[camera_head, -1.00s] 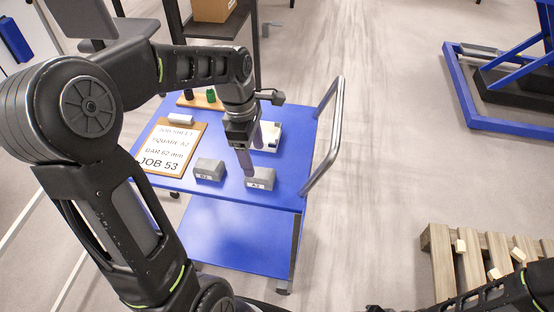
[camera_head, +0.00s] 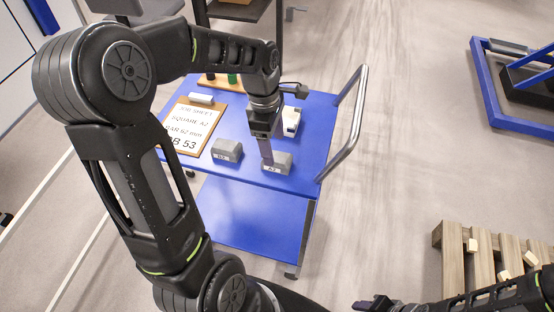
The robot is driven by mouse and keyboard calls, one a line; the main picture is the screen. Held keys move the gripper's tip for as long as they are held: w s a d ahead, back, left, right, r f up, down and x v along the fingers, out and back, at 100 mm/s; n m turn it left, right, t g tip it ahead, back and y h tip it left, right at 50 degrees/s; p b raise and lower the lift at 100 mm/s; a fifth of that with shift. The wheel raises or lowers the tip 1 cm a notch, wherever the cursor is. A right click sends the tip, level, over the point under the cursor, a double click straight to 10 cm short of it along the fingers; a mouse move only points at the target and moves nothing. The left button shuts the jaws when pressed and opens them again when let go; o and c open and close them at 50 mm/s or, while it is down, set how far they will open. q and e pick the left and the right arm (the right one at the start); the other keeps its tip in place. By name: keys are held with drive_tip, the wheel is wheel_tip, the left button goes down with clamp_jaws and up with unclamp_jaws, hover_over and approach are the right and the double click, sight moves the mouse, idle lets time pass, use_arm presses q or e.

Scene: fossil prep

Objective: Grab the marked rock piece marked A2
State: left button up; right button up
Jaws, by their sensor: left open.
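The grey rock piece marked A2 (camera_head: 279,162) sits near the front right edge of the blue cart top (camera_head: 310,132). My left gripper (camera_head: 266,160) points down at the left end of this piece, with its fingers open. One finger shows at the near left side; I cannot tell whether it touches the piece. A second grey piece (camera_head: 227,149) with a white label stands to the left, apart from the gripper. My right gripper (camera_head: 375,304) shows only partly at the bottom edge, and its jaws cannot be made out.
A clipboard job sheet (camera_head: 190,127) lies at the cart's left. A white block (camera_head: 291,121) stands behind A2. A wooden rack with a green item (camera_head: 232,79) is at the back. The cart's metal handle (camera_head: 352,125) rises at right. A wooden pallet (camera_head: 484,265) stands lower right.

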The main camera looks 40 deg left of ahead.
sight(277, 155)
use_arm(q)
drive_tip(key=f, duration=0.5)
drive_tip(key=shift+w+d+p, duration=0.15)
drive_tip(key=shift+d+p, duration=0.15)
drive_tip(key=shift+p, duration=0.1)
drive_tip(key=shift+c, duration=0.5)
clamp_jaws()
